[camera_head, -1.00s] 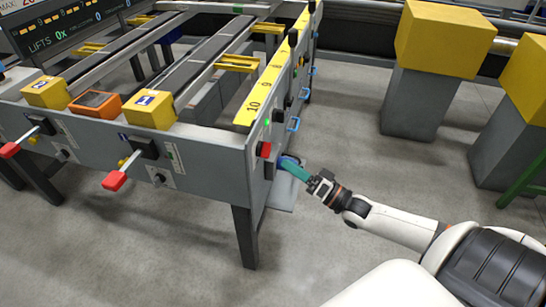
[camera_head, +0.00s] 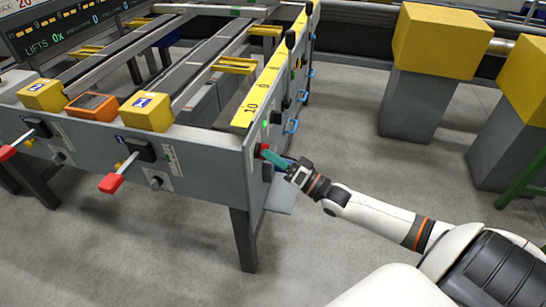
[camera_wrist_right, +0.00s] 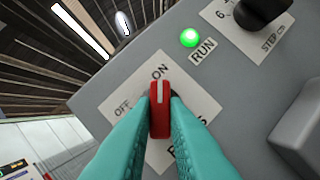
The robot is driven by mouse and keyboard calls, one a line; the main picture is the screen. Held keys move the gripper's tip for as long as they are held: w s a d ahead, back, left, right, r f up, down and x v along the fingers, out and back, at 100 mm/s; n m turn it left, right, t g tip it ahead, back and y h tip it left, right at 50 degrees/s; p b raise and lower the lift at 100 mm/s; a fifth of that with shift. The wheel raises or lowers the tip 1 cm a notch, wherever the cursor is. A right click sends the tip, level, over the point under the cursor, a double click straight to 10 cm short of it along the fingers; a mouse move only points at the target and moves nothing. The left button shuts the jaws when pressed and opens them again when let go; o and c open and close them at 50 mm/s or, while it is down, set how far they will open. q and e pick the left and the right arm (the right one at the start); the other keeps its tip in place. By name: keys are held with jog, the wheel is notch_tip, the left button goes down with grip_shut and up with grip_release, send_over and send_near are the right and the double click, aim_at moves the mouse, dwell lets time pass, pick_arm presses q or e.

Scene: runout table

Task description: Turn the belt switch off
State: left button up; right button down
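The belt switch (camera_wrist_right: 160,110) is a red knob on a white label plate in the right wrist view. Its white mark points up at the word ON, with OFF to the left. In the head view the red switch (camera_head: 263,150) is on the end panel of the grey table. My right gripper (camera_head: 268,155) reaches it from the right. In the wrist view its teal fingers (camera_wrist_right: 160,118) lie one on each side of the knob, very close to it. I cannot tell whether they press on it. My left gripper is not in view.
A green RUN lamp (camera_wrist_right: 190,38) is lit beside the plate, with a black step knob (camera_wrist_right: 262,12) beyond it. Blue handles (camera_head: 291,126) and black knobs line the table's side. Yellow-topped grey pedestals (camera_head: 408,100) stand to the right, with clear floor between.

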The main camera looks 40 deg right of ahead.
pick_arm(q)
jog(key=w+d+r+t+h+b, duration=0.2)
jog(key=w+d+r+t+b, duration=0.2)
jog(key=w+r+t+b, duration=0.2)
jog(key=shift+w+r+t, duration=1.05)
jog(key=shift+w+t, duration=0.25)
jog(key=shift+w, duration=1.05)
pick_arm(e)
jog(key=shift+w+d+n+g+y, duration=0.2)
jog(key=shift+n+g+y, duration=1.25)
jog(key=shift+n, duration=2.8)
jog(key=shift+w+d+n+g+y, duration=0.15)
jog(key=shift+n+g+y, duration=1.25)
jog(key=shift+n, duration=2.9)
jog(key=shift+w+d+n+g+y, duration=0.2)
jog(key=shift+n+g+y, duration=1.2)
jog(key=shift+n, duration=2.85)
jog(key=shift+t+y, duration=0.25)
jog(key=c, duration=1.4)
grip_release()
jog(key=shift+c, duration=0.2)
